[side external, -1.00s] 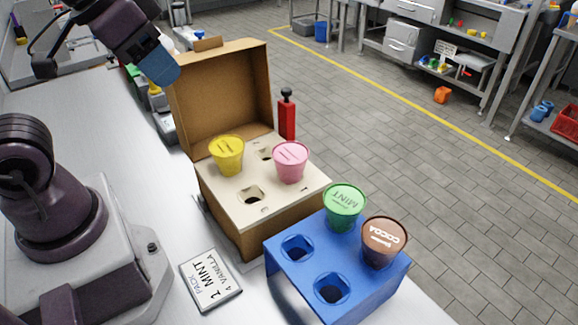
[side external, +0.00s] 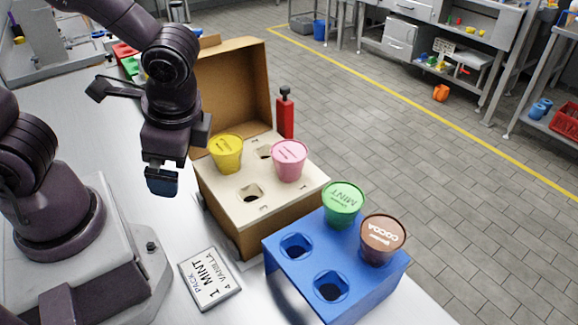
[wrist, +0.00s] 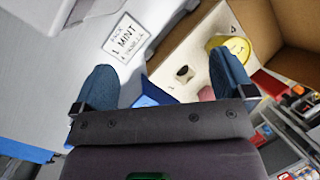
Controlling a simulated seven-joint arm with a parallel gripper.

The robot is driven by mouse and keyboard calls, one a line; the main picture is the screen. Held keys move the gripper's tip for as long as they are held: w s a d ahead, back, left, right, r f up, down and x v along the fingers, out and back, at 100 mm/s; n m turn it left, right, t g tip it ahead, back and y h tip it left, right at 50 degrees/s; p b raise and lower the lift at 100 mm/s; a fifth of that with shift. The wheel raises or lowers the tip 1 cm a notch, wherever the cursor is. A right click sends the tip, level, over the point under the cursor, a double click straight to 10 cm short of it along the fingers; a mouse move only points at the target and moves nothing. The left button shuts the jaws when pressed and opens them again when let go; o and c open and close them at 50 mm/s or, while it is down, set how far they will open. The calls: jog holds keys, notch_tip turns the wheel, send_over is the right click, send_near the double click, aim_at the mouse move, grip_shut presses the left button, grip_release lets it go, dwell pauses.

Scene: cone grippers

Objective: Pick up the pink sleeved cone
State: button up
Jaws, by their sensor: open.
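In the wrist view a small part of a pink thing (wrist: 205,93) shows beside the right finger; the rest is hidden. My gripper (side external: 162,181) hangs left of the box, pointing down, at a distance from the pink cone. In the wrist view my gripper (wrist: 160,88) has its two blue fingers wide apart with nothing between them.
A yellow cone (side external: 226,153) stands left of the pink one in the box. A blue rack (side external: 335,262) in front holds a green cone (side external: 343,204) and a brown cone (side external: 382,238). A printed card (side external: 211,278) lies on the table. The box lid (side external: 232,90) stands open behind.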

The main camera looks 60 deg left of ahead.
notch_tip(320, 180, down, 6)
jog(key=w+a+m+t+y, duration=0.1)
jog(key=a+m+t+y, duration=0.3)
jog(key=m+y, duration=0.7)
jog(key=w+d+m+t+h, duration=0.2)
jog(key=d+m+t, duration=0.1)
jog(key=m+t, duration=0.1)
jog(key=w+d+f+m+t+h, duration=0.1)
jog(key=w+d+m+t+h, duration=0.1)
jog(key=m+t, duration=0.3)
jog(key=w+d+f+m+t+h, duration=0.1)
jog(key=w+d+m+t+h, duration=0.1)
jog(key=d+m+t+h, duration=0.1)
jog(key=shift+w+d+f+m+t+h, duration=0.1)
jog(key=shift+w+d+m+t+h, duration=0.3)
jog(key=shift+m+t, duration=0.4)
send_near(299, 143)
jog(key=shift+w+a, duration=0.25)
jog(key=shift+a, duration=0.3)
jog(key=shift+f+x, duration=0.1)
jog(key=shift+x, duration=1.5)
jog(key=shift+f+x, duration=0.15)
jog(key=shift+x, duration=1.45)
jog(key=shift+d, duration=0.25)
jog(key=c, duration=1)
